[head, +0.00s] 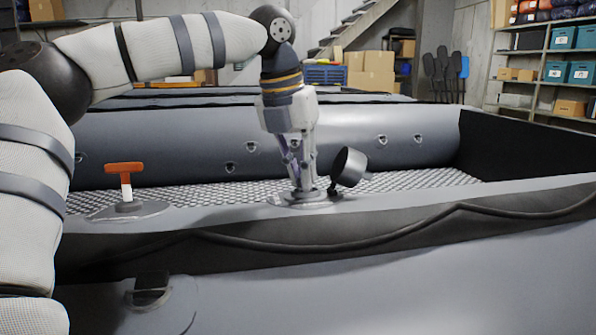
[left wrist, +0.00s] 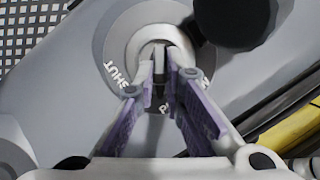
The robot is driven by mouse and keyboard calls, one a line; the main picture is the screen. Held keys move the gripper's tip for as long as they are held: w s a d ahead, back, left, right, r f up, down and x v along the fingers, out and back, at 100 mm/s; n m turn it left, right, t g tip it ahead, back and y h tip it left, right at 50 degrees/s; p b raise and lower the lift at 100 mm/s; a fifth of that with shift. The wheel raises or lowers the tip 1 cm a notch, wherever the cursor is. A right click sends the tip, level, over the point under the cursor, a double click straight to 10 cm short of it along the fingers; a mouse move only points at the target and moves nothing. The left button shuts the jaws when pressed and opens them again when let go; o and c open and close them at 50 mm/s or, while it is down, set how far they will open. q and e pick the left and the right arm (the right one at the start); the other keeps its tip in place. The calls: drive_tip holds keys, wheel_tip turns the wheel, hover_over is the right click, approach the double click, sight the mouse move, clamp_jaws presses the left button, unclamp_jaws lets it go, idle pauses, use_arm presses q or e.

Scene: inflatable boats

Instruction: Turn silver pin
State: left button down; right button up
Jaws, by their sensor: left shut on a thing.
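My left gripper (head: 305,188) points straight down onto a round grey valve (head: 325,200) on the boat's near tube. In the left wrist view its two purple-padded fingers (left wrist: 162,75) are closed around the silver pin (left wrist: 158,47) at the valve's centre. The fingers hide most of the pin. The valve's ring shows in the left wrist view (left wrist: 120,40), with the word SHUT at its left and a second label mostly hidden by the fingers. The valve's black cap (head: 348,167) stands open and tilted at the right. My right gripper is not in view.
An orange T-handle (head: 125,168) stands on another round fitting to the left on the same tube. The grey inflatable boat (head: 400,135) has a textured floor (head: 230,190) behind the valve. Shelves, boxes and stairs are far back.

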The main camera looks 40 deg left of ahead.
use_arm(q)
drive_tip(key=n, duration=0.2)
drive_tip(key=n+g+y, duration=0.1)
drive_tip(key=n, duration=0.1)
drive_tip(key=d+n+y, duration=0.1)
drive_tip(key=n, duration=0.1)
drive_tip(key=shift+w+r+n, duration=0.1)
drive_tip(key=shift+w+n, duration=0.2)
idle(0.4)
drive_tip(key=c, duration=1.7)
unclamp_jaws()
drive_tip(key=v, duration=1.2)
drive_tip(key=shift+w, duration=0.25)
drive_tip(key=shift+d, duration=0.1)
